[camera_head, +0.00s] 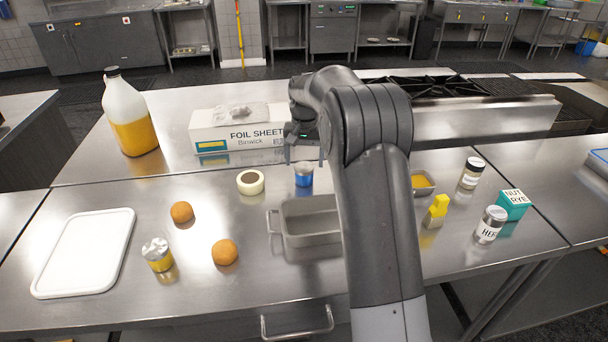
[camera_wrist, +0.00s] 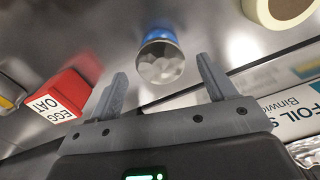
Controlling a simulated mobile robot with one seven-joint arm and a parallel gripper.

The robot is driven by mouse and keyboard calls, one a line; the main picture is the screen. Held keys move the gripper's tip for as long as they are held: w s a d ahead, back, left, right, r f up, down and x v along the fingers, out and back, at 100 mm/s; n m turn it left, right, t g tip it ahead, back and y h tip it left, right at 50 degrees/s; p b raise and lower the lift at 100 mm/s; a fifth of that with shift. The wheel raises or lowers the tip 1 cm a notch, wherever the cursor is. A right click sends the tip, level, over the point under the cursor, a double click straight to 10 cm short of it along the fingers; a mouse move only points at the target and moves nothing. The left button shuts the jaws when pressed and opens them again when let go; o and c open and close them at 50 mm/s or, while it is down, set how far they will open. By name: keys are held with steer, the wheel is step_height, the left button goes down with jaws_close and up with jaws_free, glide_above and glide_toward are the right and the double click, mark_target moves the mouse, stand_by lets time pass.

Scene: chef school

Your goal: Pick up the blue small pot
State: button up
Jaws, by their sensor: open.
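The blue small pot (camera_head: 304,174) stands on the steel table, a small blue cylinder with a silvery lid or top. In the wrist view the pot (camera_wrist: 159,55) shows its grey top and blue side, just beyond the fingertips and between their lines. My gripper (camera_head: 303,154) is just above and behind the pot in the head view. In the wrist view my gripper (camera_wrist: 160,72) has its two fingers wide apart with nothing between them. Whether a finger touches the pot cannot be told.
A foil sheet box (camera_head: 238,130) lies behind the pot. A tape roll (camera_head: 250,182) is at its left, and a metal tray (camera_head: 300,222) is in front. A red box (camera_wrist: 62,92) shows in the wrist view. A white board (camera_head: 84,252) lies far left.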

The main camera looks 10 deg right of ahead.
mark_target(304, 166)
step_height(304, 166, down, 5)
steer(key=shift+f, duration=0.1)
stand_by(0.3)
steer(key=c, duration=1.1)
steer(key=shift+c, duration=0.3)
